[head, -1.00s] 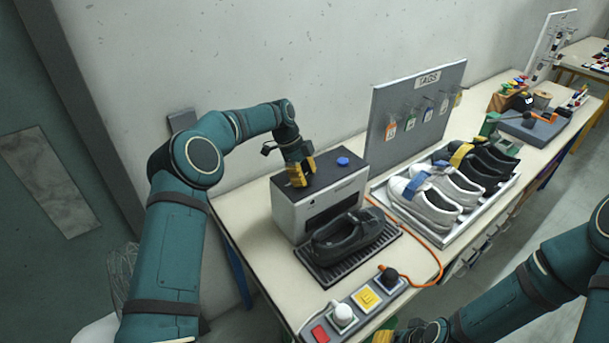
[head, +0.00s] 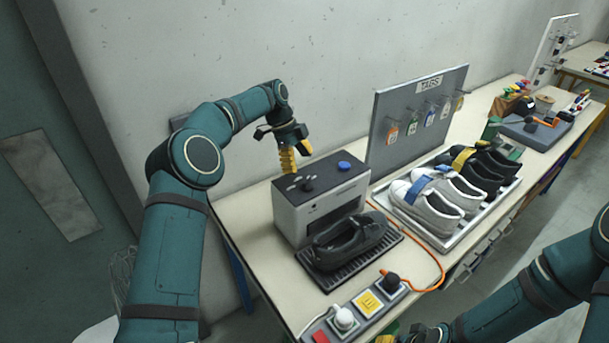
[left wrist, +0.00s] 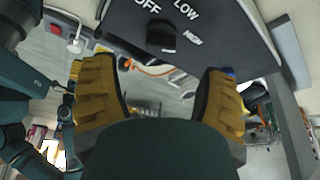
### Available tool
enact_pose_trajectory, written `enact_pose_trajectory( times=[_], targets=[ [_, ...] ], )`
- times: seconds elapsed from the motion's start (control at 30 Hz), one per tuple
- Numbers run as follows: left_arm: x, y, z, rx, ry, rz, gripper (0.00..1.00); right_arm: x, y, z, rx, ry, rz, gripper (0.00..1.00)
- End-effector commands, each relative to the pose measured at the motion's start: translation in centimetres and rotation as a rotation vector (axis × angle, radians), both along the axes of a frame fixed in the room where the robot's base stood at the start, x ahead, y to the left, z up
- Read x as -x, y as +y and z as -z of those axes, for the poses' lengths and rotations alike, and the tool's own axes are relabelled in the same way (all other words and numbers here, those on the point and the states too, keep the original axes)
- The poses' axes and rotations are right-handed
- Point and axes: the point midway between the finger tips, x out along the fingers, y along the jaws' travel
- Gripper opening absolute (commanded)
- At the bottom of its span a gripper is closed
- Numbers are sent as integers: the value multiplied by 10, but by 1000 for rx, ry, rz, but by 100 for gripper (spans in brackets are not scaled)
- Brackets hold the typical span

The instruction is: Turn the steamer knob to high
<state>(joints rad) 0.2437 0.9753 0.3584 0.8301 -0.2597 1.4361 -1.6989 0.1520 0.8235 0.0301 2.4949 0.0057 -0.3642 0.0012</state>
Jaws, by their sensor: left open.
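The steamer (head: 292,216) is a grey box with a dark top at the near left of the bench. Its black knob (head: 307,184) stands on the top and also shows in the left wrist view (left wrist: 161,38), beside white OFF and LOW labels. I cannot tell which label the knob points at. My left gripper (head: 297,157), with yellow fingers, is open and empty, above and behind the knob, apart from it. My right gripper (head: 386,337) is mostly cut off at the bottom edge.
A blue button (head: 344,165) is on the steamer's top. A dark shoe (head: 349,240) sits on a black grate in front. A switch strip (head: 366,302) and an orange cable lie nearer. The tags board (head: 415,115) and a shoe tray (head: 448,237) stand to the right.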

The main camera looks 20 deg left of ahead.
Motion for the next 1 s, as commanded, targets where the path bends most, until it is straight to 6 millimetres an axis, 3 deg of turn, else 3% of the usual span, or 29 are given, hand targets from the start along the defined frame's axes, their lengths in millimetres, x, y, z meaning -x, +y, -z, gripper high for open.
enact_pose_trajectory(
  times=[0.13,0.33,1.0],
  targets=[
    [-2,12,-28,-1,-3,-2,73,0,0,0,0,0,0,47],
    [-4,19,-47,-1,0,0,73,0,0,0,0,0,0,47],
    [-3,21,-52,0,1,0,73,0,0,0,0,0,0,47]
  ],
)
